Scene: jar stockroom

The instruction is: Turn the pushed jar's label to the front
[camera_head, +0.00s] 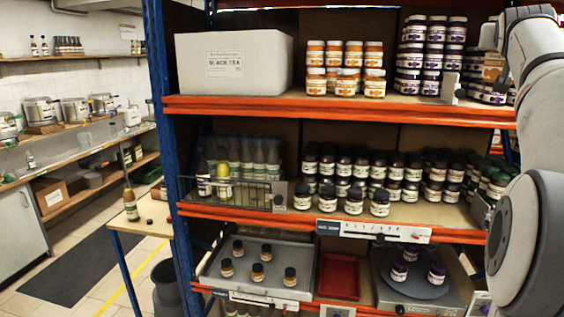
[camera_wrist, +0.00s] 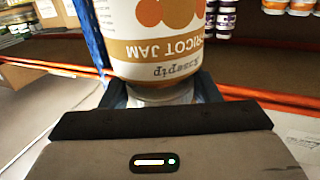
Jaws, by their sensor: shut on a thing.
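An apricot jam jar (camera_wrist: 158,40) with a white label, orange fruit and an orange band fills the top middle of the wrist view. Its printing faces the wrist camera and reads upside down there. My gripper (camera_wrist: 162,92) is shut on the jar's narrower end, a finger on each side. The jar's far side and far end are hidden or out of frame. In the head view my arm rises along the right edge; the gripper and held jar are not visible. Similar orange-labelled jars (camera_head: 345,68) stand stacked on the top shelf. I cannot tell which jar was pushed.
A white Black Tea box (camera_head: 234,62) stands left on the top shelf, purple-labelled jars (camera_head: 432,50) to the right. Bare board shows in front of the orange jars. The orange shelf edge (camera_head: 340,112) and blue post (camera_head: 160,100) bound the rack. Dark-lidded jars (camera_head: 352,170) crowd the middle shelf.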

